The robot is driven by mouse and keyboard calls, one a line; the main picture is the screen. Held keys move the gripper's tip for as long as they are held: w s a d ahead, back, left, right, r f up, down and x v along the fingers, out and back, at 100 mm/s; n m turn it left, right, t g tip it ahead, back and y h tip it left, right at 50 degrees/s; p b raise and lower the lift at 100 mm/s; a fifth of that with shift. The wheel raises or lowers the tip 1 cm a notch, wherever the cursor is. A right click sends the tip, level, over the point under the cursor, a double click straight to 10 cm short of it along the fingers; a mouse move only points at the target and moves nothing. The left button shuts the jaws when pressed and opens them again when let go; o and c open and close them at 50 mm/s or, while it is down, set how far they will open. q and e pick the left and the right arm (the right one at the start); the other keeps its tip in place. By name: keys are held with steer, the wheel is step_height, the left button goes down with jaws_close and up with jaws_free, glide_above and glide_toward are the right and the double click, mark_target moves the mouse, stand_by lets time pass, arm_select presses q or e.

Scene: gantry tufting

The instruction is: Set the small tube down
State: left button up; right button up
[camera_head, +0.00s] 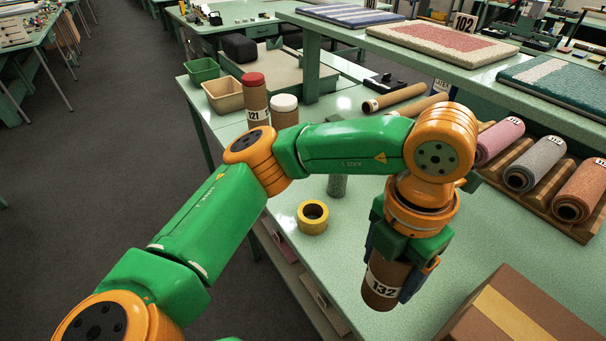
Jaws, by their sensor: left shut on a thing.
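My left gripper (402,268) points down over the front part of the pale green table (345,260). It is shut on a short brown tube (381,291) labelled 132. The tube is close to upright, with its upper part between the fingers. Its lower end is near the table top; I cannot tell whether it touches. A brown tube labelled 121 with a red cap (254,92) and a tube with a white cap (285,112) stand farther back, behind my arm. My right gripper is not in view.
A yellow tape roll (312,218) lies left of the held tube. A cardboard box (525,312) is at the lower right. Carpet rolls (536,163) lie on a wooden rack to the right. Long tubes (394,97) lie behind. The table around the held tube is bare.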

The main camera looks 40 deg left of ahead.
arm_select(q)
steer(key=s+d+r+n, duration=0.2)
steer(key=d+r+n, duration=0.25)
steer(key=n, duration=1.25)
steer(key=w+a+f+p, duration=0.2)
steer(key=w+a+f, duration=0.1)
steer(key=f, duration=0.1)
steer(key=w+a+f+p, duration=0.2)
steer(key=w+a+f, duration=0.1)
steer(key=a+f, duration=0.1)
steer(key=w+a+f+p, duration=0.2)
steer(key=w+a+f, duration=0.1)
steer(key=f, duration=0.3)
steer(key=shift+a, duration=0.3)
steer(key=shift+f, duration=0.15)
